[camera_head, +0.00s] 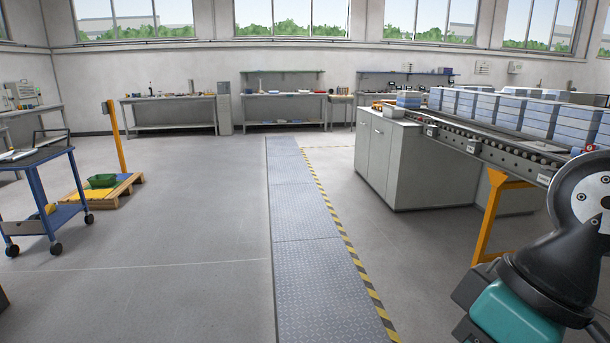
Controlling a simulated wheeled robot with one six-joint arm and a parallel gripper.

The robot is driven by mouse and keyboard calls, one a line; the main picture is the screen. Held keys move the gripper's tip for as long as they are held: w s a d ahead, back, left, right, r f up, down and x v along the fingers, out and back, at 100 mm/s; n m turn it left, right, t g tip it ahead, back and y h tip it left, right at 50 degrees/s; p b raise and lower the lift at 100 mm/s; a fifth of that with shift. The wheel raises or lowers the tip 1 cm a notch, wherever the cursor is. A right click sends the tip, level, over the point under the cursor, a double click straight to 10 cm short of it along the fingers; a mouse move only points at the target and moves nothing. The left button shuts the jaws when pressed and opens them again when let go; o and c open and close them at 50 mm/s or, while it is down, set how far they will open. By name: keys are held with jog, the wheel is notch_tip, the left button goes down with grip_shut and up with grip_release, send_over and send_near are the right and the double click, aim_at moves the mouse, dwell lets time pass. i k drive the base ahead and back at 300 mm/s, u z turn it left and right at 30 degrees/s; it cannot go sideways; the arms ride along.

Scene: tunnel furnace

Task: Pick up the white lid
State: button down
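I cannot make out a white lid in the head view. Part of my arm shows at the lower right, dark with a teal section. My gripper is outside the picture, so its state does not show. Several blue and white boxes (516,112) stand in rows on the conveyor at the right, and one more stack (409,100) sits near its far end. Whether any of them has a separate lid is too small to tell.
A roller conveyor (487,146) with yellow legs and a grey cabinet (388,158) stand at the right. A blue cart (41,195) and a wooden pallet (104,196) are at the left. Workbenches (170,113) line the back wall. The floor and metal walkway (308,239) ahead are clear.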

aim_at(539, 145)
jog(key=u, duration=0.25)
jog(key=k, duration=0.35)
jog(key=u, duration=0.9)
jog(key=i, duration=2.3)
jog(key=z, duration=0.4)
jog(key=i, duration=1.35)
jog(key=z, duration=1.5)
jog(key=i, duration=0.8)
jog(key=z, duration=1.5)
jog(key=i, duration=1)
jog(key=z, duration=0.35)
